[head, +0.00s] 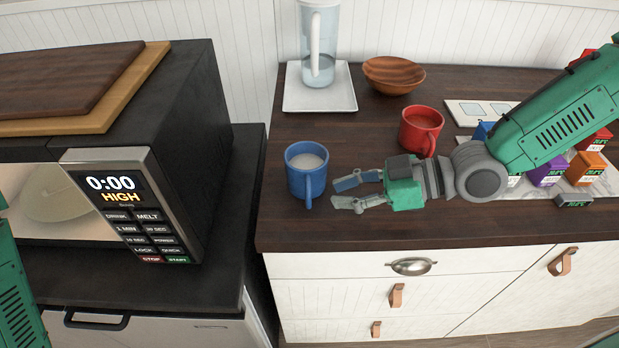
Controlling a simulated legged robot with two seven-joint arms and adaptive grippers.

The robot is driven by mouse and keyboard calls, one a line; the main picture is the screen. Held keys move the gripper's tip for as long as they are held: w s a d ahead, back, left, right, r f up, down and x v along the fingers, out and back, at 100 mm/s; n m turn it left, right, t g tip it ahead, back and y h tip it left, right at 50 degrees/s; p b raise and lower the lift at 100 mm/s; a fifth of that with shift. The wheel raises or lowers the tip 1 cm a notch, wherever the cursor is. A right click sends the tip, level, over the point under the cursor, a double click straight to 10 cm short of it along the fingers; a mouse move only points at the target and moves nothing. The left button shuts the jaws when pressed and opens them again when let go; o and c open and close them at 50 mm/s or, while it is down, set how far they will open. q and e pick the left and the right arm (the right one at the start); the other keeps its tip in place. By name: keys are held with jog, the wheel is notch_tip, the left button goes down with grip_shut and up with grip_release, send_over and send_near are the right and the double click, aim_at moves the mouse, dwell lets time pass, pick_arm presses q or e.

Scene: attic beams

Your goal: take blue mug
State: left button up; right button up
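The blue mug (306,172) stands upright on the dark wooden counter, near its left end, with something whitish inside. Its handle points toward the front right. My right gripper (342,193) reaches in from the right, with its fingertips just right of the mug's handle. The two fingers are apart with nothing between them. Whether a fingertip touches the handle, I cannot tell. Of my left arm only green parts show at the left edge; its gripper is out of view.
A red mug (421,131) stands behind my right gripper. A wooden bowl (393,75) and a water pitcher (319,45) on a white tray (341,101) are at the back. Colored boxes (586,169) lie right. A microwave (168,128) with cutting boards on top stands left.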

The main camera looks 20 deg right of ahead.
aim_at(309, 207)
jog(key=shift+x, duration=0.85)
jog(key=x, duration=0.5)
jog(key=shift+s+a+r, duration=0.15)
jog(key=shift+r, duration=0.05)
jog(key=shift+s+d, duration=0.1)
jog(key=shift+d, duration=0.15)
grip_shut()
jog(key=shift+a, duration=0.1)
